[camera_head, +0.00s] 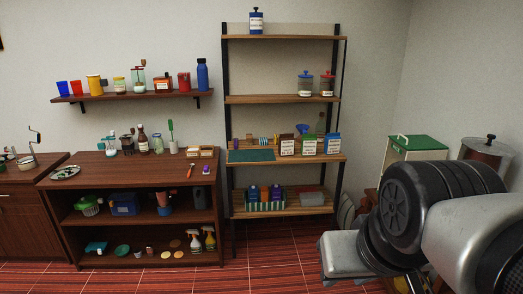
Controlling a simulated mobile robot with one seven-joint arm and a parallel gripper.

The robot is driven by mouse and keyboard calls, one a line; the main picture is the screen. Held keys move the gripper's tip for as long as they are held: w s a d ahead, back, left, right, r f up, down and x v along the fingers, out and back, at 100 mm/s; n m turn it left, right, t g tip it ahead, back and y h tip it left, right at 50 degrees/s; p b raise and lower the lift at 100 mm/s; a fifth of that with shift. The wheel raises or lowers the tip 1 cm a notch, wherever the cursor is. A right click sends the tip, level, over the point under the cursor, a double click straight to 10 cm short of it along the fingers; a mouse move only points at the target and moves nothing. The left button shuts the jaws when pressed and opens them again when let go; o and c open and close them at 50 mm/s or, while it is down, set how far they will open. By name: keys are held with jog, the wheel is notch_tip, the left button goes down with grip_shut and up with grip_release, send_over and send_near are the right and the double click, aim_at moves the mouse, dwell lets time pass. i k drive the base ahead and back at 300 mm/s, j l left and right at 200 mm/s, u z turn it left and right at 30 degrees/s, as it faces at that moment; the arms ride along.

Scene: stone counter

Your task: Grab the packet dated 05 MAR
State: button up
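Three upright packets with white labels stand side by side on a middle board of the tall shelf rack (290,99). The left one is dark brownish red (287,146), the middle one is red (309,146) and the right one is blue (333,144). The print on their labels is too small to read, so I cannot tell which bears 05 MAR. My arm fills the lower right of the head view, apart from the rack. No gripper fingers show.
A teal mat (251,156) lies left of the packets, with small items behind it. A blue funnel (302,129) shows behind them. A striped crate (265,205) is on the board below. A green-topped cabinet (417,143) stands at right. Red striped floor lies in front.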

aim_at(309, 142)
jog(key=i+j+z, duration=0.2)
jog(key=i, duration=0.25)
jog(key=i+j+z, duration=0.15)
jog(key=i, duration=0.3)
